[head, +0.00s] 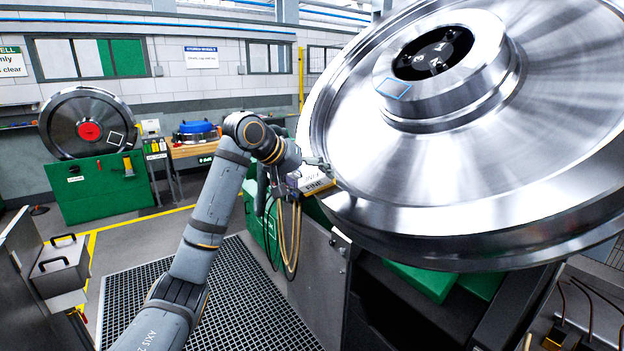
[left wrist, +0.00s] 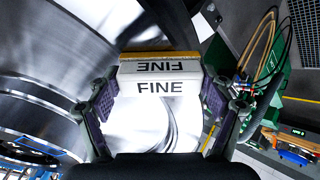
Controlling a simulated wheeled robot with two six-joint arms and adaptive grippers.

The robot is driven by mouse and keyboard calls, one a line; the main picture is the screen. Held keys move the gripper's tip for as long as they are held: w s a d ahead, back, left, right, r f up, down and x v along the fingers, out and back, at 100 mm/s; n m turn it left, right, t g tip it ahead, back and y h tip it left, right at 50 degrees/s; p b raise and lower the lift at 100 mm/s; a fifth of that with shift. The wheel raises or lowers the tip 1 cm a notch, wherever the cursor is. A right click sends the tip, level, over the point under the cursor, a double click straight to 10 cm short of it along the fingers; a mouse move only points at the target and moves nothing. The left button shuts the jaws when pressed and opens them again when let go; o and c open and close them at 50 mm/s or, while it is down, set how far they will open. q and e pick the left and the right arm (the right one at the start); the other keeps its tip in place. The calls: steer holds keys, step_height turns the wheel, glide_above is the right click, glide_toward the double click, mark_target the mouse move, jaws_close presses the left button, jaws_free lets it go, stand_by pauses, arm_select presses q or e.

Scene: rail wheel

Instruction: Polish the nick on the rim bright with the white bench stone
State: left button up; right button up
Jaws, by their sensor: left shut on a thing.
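The large bright steel wheel (head: 360,150) fills the upper right of the head view, and its curved surface (left wrist: 45,75) shows at the left in the left wrist view. My left gripper (head: 308,172) is beside the wheel's left rim, shut on the white bench stone (head: 316,184). In the left wrist view, the stone (left wrist: 160,88) is a white block marked FINE with a yellow edge, held between both fingers of the gripper (left wrist: 160,104). I cannot tell whether the stone touches the rim. I cannot make out the nick. My right gripper is not in view.
Looped hoses (head: 290,240) hang near my left wrist. Another wheel (head: 85,125) stands in a green stand (head: 100,190) at the back left. A floor grating (head: 235,300) lies in front.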

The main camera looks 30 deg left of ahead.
arm_select(q)
steer(key=shift+w+a+r+p, duration=0.45)
steer(key=shift+a+r+p, duration=0.05)
steer(key=shift+a+p, duration=0.25)
steer(key=shift+w+a, duration=0.1)
steer(key=shift+a, duration=0.15)
steer(key=shift+f, duration=0.15)
steer(key=shift+w+a+r+p, duration=0.15)
steer(key=shift+r+p, duration=0.05)
steer(key=shift+p, duration=0.15)
steer(key=shift+w+a+r+p, duration=0.15)
steer(key=shift+w+a+p, duration=0.5)
steer(key=shift+p, duration=0.25)
steer(key=shift+w+a+f, duration=0.1)
steer(key=shift+a+f, duration=0.1)
steer(key=shift+a, duration=0.2)
